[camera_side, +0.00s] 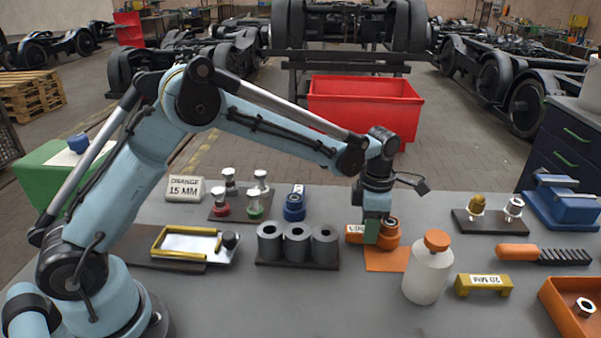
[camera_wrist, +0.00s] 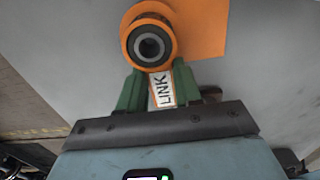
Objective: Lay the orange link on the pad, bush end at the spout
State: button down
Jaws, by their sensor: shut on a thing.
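My gripper (camera_side: 371,238) is shut on the orange link (camera_side: 355,233), its green fingers on either side of the white "LINK" label. The link's round bush end (camera_side: 390,232) points right in the side view. The flat orange pad (camera_side: 388,260) lies on the bench below the link; the pad also shows in the wrist view (camera_wrist: 207,30), partly behind the bush end. I cannot tell whether link and pad touch. No spout is clearly recognisable.
A white bottle with an orange cap (camera_side: 428,275) stands close right of the pad. Grey cylinders in a holder (camera_side: 297,246) stand close left. Bare bench lies in front.

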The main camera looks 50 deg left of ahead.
jog(key=shift+w+d, duration=0.15)
jog(key=shift+d, duration=3.2)
jog(key=shift+f, duration=0.3)
jog(key=c, duration=0.7)
grip_release()
